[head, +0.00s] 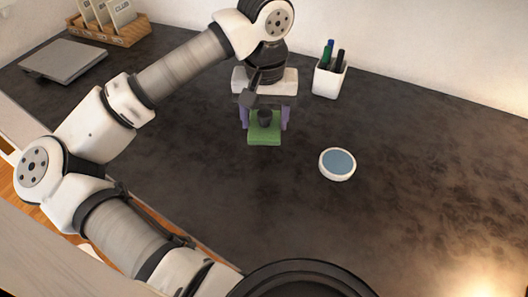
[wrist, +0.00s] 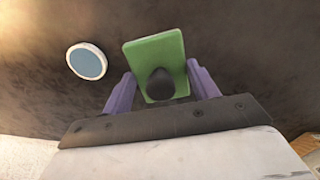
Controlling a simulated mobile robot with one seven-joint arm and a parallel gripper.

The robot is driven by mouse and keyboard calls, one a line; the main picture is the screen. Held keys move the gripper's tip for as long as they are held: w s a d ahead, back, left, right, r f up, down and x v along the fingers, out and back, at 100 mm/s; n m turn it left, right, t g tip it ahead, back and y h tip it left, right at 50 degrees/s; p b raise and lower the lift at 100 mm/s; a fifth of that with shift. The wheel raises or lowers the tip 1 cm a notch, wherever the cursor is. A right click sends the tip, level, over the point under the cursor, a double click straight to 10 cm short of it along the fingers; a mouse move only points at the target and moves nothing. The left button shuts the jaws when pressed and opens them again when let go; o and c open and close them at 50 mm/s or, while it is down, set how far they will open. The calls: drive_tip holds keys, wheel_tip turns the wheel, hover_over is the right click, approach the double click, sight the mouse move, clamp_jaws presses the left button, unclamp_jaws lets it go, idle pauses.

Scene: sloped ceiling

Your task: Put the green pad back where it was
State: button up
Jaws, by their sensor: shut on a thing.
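The green pad (head: 264,134) is a flat rectangular block near the middle of the dark counter in the head view. It also shows in the wrist view (wrist: 152,56). A dark rounded knob or object (wrist: 160,84) shows over the pad's near part; I cannot tell whether it is fixed to it. My gripper (head: 265,121) points down with its purple fingers on opposite sides of the pad, shut on it. I cannot tell whether the pad touches the counter or is held slightly above it.
A round white item with a blue top (head: 338,163) lies right of the pad. A white cup of pens (head: 329,79) stands behind it. A grey flat device (head: 63,61) and a wooden card holder (head: 111,31) are at the back left. The counter's right side is clear.

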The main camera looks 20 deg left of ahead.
sight(265, 165)
wheel_tip(265, 165, down, 12)
drive_tip(key=shift+f+p, duration=0.15)
drive_tip(key=shift+p, duration=0.6)
drive_tip(key=shift+f, duration=0.15)
drive_tip(key=o, duration=0.5)
drive_tip(key=shift+b, duration=0.3)
drive_tip(key=o, duration=0.4)
drive_tip(key=shift+o, duration=0.2)
drive_tip(key=shift+r+p, duration=0.35)
drive_tip(key=shift+p, duration=0.15)
wheel_tip(265, 165, up, 12)
drive_tip(key=shift+f+b, duration=0.15)
drive_tip(key=shift+b, duration=0.85)
